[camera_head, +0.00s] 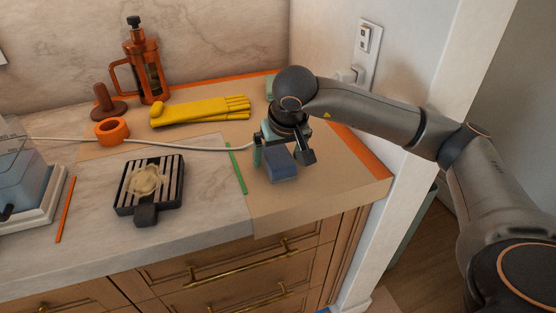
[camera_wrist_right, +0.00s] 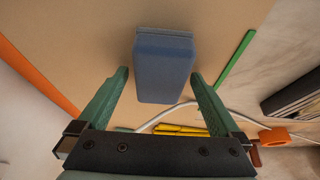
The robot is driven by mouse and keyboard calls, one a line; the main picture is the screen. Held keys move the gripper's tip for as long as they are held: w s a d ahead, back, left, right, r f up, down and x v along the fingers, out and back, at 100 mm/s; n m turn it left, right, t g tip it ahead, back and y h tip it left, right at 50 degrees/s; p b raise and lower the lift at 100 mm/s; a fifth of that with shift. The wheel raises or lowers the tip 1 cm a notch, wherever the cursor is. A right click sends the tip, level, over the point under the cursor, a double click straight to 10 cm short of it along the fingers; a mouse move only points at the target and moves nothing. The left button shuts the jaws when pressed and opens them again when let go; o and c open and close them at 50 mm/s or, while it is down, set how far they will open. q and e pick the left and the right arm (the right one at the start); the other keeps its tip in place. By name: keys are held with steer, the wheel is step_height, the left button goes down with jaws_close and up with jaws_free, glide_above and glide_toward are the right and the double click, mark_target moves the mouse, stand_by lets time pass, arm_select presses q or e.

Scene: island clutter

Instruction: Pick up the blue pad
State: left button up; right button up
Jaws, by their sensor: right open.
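The blue pad (camera_head: 281,167) is a small blue block on the tan part of the counter, near its right end. My right gripper (camera_head: 279,158) is open just above and around it in the head view, hiding part of it. In the right wrist view the blue pad (camera_wrist_right: 164,66) shows ahead of and partly between the two green fingers of my open right gripper (camera_wrist_right: 160,80). I cannot tell whether a finger touches it. My left gripper is in neither view.
A green strip (camera_head: 237,169) lies left of the pad. Behind are yellow gloves (camera_head: 200,110), an orange tape roll (camera_head: 112,130) and a French press (camera_head: 148,70). A black grill pan (camera_head: 150,188) and a white cable (camera_head: 190,149) lie left. A wall borders the right.

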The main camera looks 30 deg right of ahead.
mark_target(275, 151)
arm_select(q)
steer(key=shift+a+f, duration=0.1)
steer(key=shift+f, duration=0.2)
arm_select(e)
steer(key=shift+f, duration=0.25)
steer(key=c, duration=1.3)
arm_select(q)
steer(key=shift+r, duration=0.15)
arm_select(e)
steer(key=shift+r, duration=0.1)
steer(key=shift+r, duration=0.5)
steer(key=r, duration=0.3)
steer(key=shift+s+a+r, duration=0.15)
steer(key=shift+a, duration=0.1)
steer(key=s+r, duration=0.1)
steer(key=a+r, duration=0.1)
steer(key=s+a+r, duration=0.1)
steer(key=r, duration=0.1)
steer(key=shift+s, duration=0.35)
arm_select(q)
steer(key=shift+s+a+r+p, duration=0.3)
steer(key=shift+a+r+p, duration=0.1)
steer(key=shift+p, duration=0.3)
arm_select(e)
steer(key=s+a+r, duration=0.5)
steer(key=s+a, duration=0.1)
steer(key=s, duration=0.2)
steer(key=shift+a, duration=0.15)
